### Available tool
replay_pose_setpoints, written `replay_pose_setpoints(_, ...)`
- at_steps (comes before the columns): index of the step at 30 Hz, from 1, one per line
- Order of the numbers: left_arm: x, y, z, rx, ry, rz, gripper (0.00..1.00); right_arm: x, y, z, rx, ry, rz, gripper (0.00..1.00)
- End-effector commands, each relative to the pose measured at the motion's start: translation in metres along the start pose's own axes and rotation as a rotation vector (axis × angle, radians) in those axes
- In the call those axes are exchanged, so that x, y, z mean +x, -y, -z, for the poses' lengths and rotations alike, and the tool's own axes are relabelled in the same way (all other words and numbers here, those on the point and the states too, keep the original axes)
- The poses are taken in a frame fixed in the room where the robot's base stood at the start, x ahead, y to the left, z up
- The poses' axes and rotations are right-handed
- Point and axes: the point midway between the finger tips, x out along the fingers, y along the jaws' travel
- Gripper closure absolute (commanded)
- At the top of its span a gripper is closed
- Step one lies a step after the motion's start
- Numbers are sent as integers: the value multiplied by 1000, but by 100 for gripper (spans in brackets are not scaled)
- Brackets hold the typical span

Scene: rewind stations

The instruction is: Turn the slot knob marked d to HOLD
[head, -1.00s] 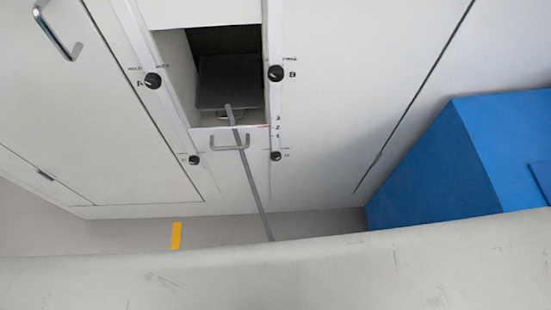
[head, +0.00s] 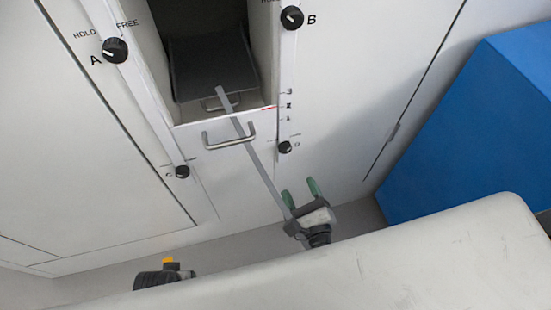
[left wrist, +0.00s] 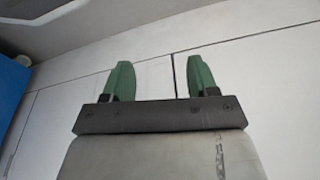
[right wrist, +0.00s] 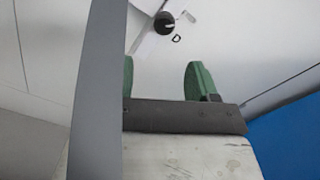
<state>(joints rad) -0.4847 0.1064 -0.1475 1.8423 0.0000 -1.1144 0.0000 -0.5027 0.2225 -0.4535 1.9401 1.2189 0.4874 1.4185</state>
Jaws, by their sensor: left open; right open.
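The slot knob D (head: 285,147) is a small black knob on the right white strip beside the drawer, below the scale marks. In the right wrist view the knob (right wrist: 163,22) shows near the top with the letter D beside it. I cannot read its setting. My right gripper (head: 300,190) is open with green fingers, below the knob and apart from it. It also shows in the right wrist view (right wrist: 160,78), with nothing between the fingers. My left gripper (left wrist: 155,82) is open and empty, facing white panels.
Knob A (head: 115,50), knob B (head: 292,17) and knob C (head: 182,172) sit around the open slot. A grey bar (head: 255,160) slants down past the drawer handle (head: 230,136) and passes close to my right gripper. A blue box (head: 470,130) stands at right.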

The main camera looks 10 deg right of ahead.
Motion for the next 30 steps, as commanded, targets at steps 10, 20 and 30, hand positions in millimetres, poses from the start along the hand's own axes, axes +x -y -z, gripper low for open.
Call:
replay_pose_setpoints(10, 8, 0, -4, 1, 6, -1, 41, 37, 6, -8, 67, 7, 20, 41)
replay_pose_setpoints(20, 24, -1, -13, 3, 13, -2, 41, 94, 6, -7, 64, 6, 17, 41)
replay_pose_setpoints(30, 27, -1, -15, 3, 16, -2, 41, 108, 6, -6, 62, 5, 15, 41)
